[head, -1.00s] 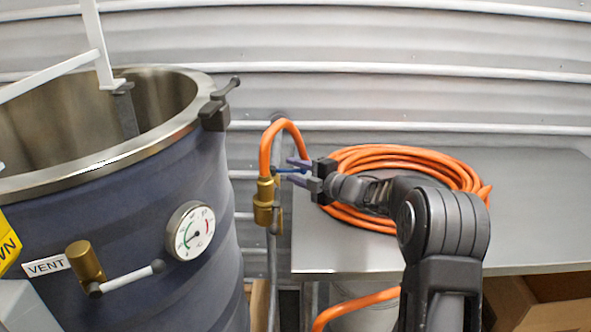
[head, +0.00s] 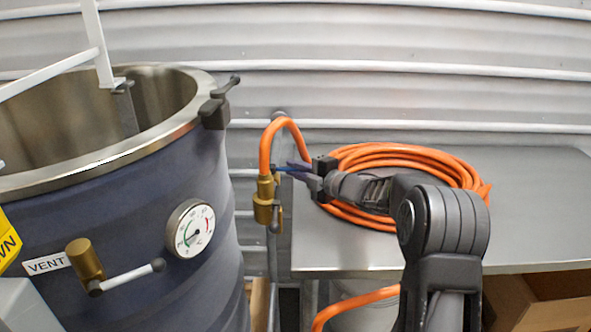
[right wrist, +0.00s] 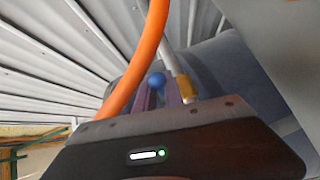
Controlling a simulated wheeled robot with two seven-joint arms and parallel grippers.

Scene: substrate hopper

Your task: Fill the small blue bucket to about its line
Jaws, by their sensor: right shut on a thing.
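My right gripper (head: 293,170) is shut on the blue lever (head: 281,169) of a brass valve (head: 265,203) on a pipe beside the vessel. In the right wrist view, the lever's round blue end (right wrist: 156,80) shows between the two purple fingers (right wrist: 160,95). An orange hose (head: 283,126) loops up from the top of the valve. I cannot make out the small blue bucket or its line in either view. My left gripper is not in view.
A large dark blue steel-rimmed vessel (head: 150,215) with a gauge (head: 190,228) and a vent lever (head: 125,278) stands at left. A coiled orange hose (head: 440,160) lies on a metal table (head: 535,205). A cardboard box (head: 535,305) sits below.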

